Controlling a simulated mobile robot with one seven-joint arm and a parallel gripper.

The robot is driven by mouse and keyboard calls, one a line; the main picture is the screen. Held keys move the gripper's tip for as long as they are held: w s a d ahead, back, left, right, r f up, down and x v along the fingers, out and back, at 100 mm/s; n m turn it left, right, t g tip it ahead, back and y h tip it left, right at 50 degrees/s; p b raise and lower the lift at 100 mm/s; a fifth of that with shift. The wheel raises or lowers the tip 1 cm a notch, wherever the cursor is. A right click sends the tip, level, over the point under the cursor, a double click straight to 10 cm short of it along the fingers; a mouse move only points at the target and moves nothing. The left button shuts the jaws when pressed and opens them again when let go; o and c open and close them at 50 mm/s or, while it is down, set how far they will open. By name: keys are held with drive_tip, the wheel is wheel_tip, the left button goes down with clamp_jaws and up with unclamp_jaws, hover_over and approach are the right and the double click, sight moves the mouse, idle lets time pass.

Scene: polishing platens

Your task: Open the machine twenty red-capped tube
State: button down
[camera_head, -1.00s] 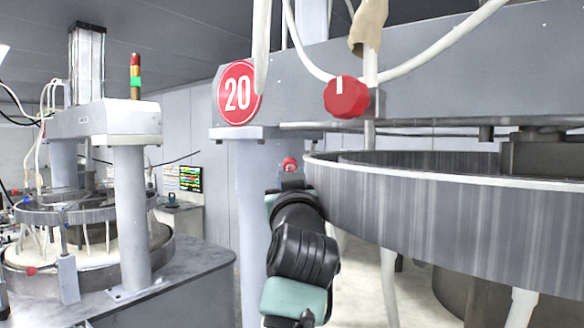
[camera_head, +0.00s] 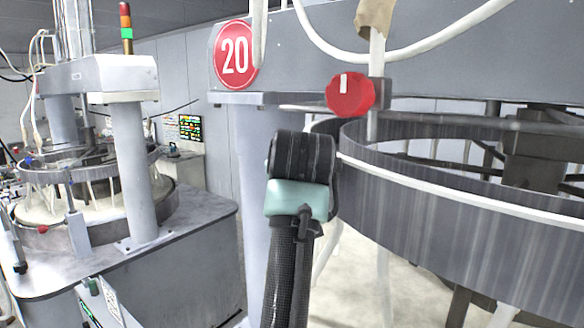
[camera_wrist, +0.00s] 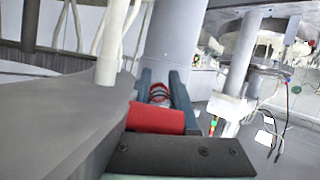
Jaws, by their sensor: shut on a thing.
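A round red knob (camera_head: 349,94) with a white upright mark, likely the red cap, sits on a white tube (camera_head: 377,48) at the front of machine twenty, under its red 20 sign (camera_head: 235,54). In the head view my wrist stands lower left of the knob and hides my gripper. In the wrist view, my gripper (camera_wrist: 164,84) has its two grey fingers around a small red ringed thing (camera_wrist: 158,94). What this is cannot be told for sure. A red block (camera_wrist: 157,118) lies just behind the fingers, perhaps part of my gripper.
The curved grey ring (camera_head: 430,215) of machine twenty is close right of my arm. A grey column (camera_head: 255,170) stands behind my arm. Another machine (camera_head: 120,75) with a signal light (camera_head: 126,28) stands left.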

drive_tip(key=shift+f, duration=0.15)
drive_tip(key=c, duration=0.7)
unclamp_jaws()
drive_tip(key=shift+s, duration=0.1)
drive_tip(key=b+v, duration=0.2)
drive_tip(key=v, duration=0.2)
drive_tip(key=b+v, duration=0.3)
drive_tip(key=v, duration=0.1)
drive_tip(key=b+v, duration=0.2)
drive_tip(key=v, duration=0.3)
drive_tip(key=shift+r, duration=0.25)
